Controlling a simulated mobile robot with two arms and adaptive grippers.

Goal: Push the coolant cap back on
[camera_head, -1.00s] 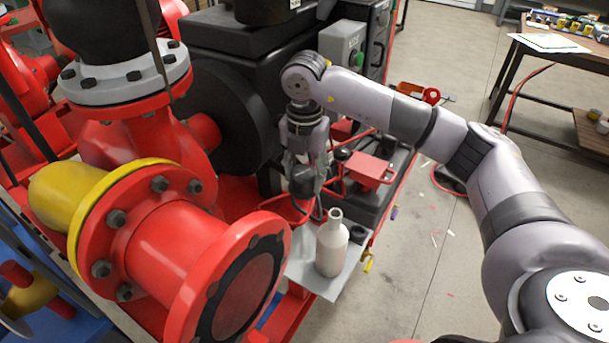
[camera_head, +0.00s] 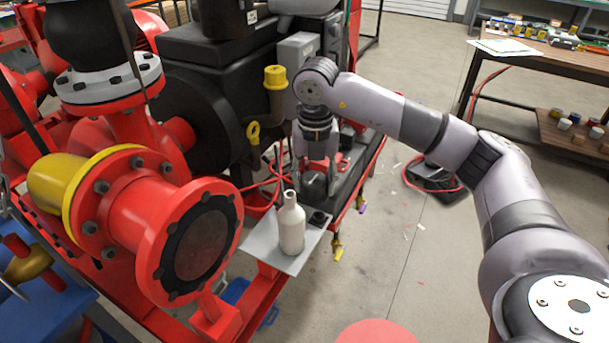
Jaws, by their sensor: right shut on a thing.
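My right gripper (camera_head: 314,188) points down, just behind and to the right of the white bottle. Its fingers are shut on a dark, rounded thing (camera_head: 314,184), which looks like the coolant cap. The fingers partly hide it, and I cannot tell whether it touches anything below. I cannot make out the opening it fits. My left gripper is not in view.
The white bottle (camera_head: 291,229) stands upright on a grey tray (camera_head: 262,241), with a small black round thing (camera_head: 320,217) beside it. A yellow cap (camera_head: 275,77) tops a pipe on the black engine. The red pump flange (camera_head: 152,272) is at left. Floor at right is mostly clear.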

